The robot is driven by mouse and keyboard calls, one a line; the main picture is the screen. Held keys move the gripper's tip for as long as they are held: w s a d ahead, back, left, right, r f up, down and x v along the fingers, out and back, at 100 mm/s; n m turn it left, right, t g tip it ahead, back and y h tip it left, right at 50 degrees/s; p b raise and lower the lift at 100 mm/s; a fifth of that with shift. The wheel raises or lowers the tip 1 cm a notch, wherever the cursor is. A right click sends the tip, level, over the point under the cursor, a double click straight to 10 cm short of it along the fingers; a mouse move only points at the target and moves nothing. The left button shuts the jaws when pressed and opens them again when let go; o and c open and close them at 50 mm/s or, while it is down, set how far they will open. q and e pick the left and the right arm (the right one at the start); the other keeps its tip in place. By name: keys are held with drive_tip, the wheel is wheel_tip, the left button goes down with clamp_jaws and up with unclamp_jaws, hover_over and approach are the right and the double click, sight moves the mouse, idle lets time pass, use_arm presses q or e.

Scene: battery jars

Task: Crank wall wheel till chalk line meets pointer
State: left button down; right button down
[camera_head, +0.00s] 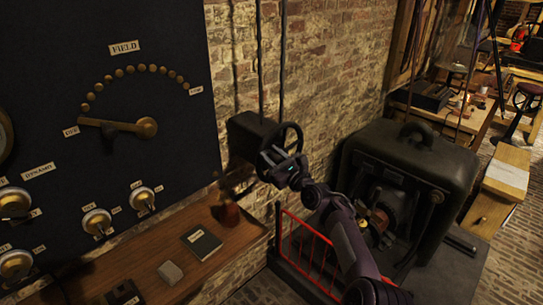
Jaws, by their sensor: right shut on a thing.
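The wall wheel (290,131) is a dark round handwheel on the side of a black box (251,138) fixed to the brick wall. My right gripper (270,157) is at the wheel's lower left part and is shut on it; the fingers hide some of the rim. My right arm comes up from the bottom right. I cannot make out a chalk line or a pointer on the wheel at this size. My left gripper is not in view.
A black panel (178,70) with a brass lever (146,127) and several knobs stands left. A wooden shelf (142,268) below holds a dark book (201,242) and a grey block (170,272). A red railing (307,250) and a large dark machine (408,153) flank my arm.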

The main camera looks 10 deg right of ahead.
drive_tip(key=shift+w+d+r, duration=0.1)
drive_tip(key=shift+d+r, duration=0.05)
drive_tip(key=shift+r, duration=0.15)
drive_tip(key=c, duration=1.3)
unclamp_jaws()
drive_tip(key=shift+o, duration=1.2)
drive_tip(key=shift+f, duration=0.2)
drive_tip(key=shift+s+d+f, duration=0.1)
drive_tip(key=shift+s, duration=0.2)
drive_tip(key=v, duration=0.7)
drive_tip(key=shift+d, duration=0.15)
